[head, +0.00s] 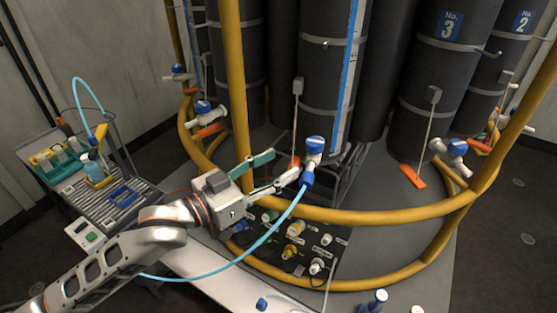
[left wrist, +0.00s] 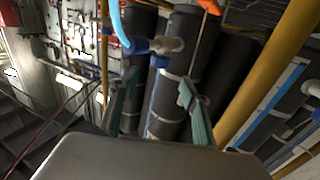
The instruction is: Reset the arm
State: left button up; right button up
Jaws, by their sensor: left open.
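My left gripper (head: 286,164) comes in from the lower left in the head view. Its two fingers are spread, with nothing seen between them. The fingertips are close to a blue-capped valve (head: 314,146) on the yellow-railed rack; whether they touch it is unclear. A light blue hose (head: 262,243) runs up to a blue connector below this valve. In the left wrist view, the open fingers (left wrist: 158,84) flank a dark cylinder, and the blue hose (left wrist: 120,26) meets the valve just beyond them. My right gripper is not in view.
Yellow pipe rails (head: 370,216) curve around the dark cylinders (head: 435,85). A panel with several coloured fittings (head: 294,250) sits below my gripper. A grey tray cart (head: 100,195) with bottles and a second blue hose stands at left. Orange-handled levers (head: 412,176) hang by the cylinders.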

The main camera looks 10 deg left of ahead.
pick_arm(q)
jog(key=s+a+f+n+g+y, duration=0.1)
jog(key=s+a+f+y, duration=0.4)
jog(key=a+f+y, duration=0.7)
jog(key=s+a+f+g+y, duration=0.5)
jog(key=s+a+f, duration=0.6)
jog(key=s+a, duration=0.45)
jog(key=w+d+f+n+t+h, duration=0.2)
jog(key=d+f+h, duration=0.5)
jog(key=d+f, duration=0.6)
jog(key=shift+w+d+f+n+t+h, duration=0.2)
jog(key=shift+w+d+n+t+h, duration=0.4)
jog(key=shift+d, duration=0.6)
jog(key=shift+s, duration=0.2)
